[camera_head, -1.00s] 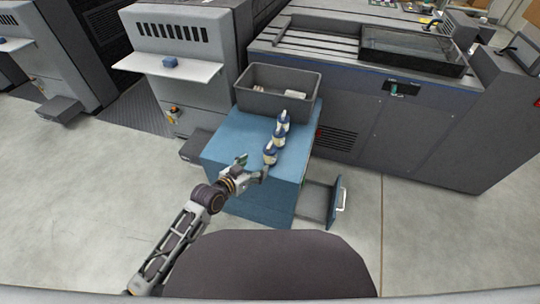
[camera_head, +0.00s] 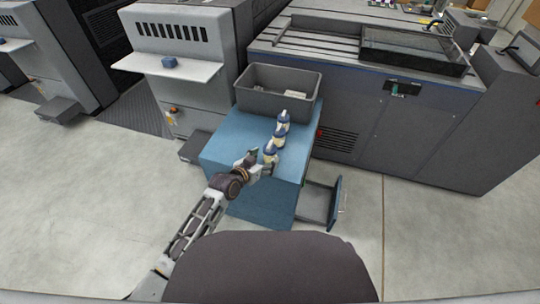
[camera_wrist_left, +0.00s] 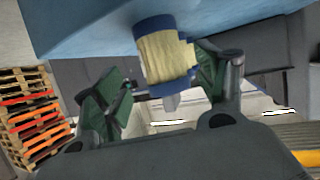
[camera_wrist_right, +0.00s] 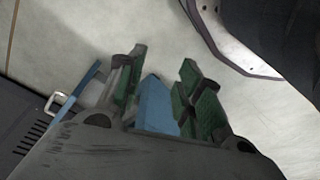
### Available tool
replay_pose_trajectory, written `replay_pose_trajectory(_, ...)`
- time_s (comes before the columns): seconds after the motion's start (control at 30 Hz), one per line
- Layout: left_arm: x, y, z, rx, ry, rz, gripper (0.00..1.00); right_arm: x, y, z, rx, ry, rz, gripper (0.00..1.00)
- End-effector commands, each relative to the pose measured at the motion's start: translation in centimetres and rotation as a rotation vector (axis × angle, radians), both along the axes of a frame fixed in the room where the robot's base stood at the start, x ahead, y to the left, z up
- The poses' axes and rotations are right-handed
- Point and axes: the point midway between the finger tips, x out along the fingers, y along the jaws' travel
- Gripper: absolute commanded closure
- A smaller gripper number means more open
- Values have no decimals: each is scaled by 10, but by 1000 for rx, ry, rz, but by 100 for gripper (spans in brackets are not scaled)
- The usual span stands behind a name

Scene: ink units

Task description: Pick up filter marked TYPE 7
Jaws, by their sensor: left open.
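Three cream filters with dark blue ends stand in a row on the blue cabinet top (camera_head: 225,147): a far one (camera_head: 283,118), a middle one (camera_head: 279,135) and a near one (camera_head: 270,154). Their markings are too small to read, so I cannot tell which is TYPE 7. My left gripper (camera_head: 262,166) is open beside the near filter. In the left wrist view a filter (camera_wrist_left: 165,57) shows between the spread fingers of this gripper (camera_wrist_left: 165,88), which are not closed on it. My right gripper (camera_wrist_right: 158,82) is open and empty in its wrist view.
A grey bin (camera_head: 272,103) with some items stands at the back of the cabinet top. An open drawer (camera_head: 318,204) juts out at the cabinet's right. Large grey machines stand behind. The cabinet top's left part is clear.

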Motion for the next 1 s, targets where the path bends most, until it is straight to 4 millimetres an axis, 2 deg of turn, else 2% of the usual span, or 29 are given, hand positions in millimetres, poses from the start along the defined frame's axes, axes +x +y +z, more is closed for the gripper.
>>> replay_pose_trajectory(0.43,6,-2,-5,0,0,1,28,-1,0,0,-2,11,1,64)
replay_pose_trajectory(0.8,25,-11,-16,1,-1,1,28,1,7,36,13,14,6,64)
replay_pose_trajectory(1.0,38,-19,-22,0,0,1,28,3,8,42,18,3,7,64)
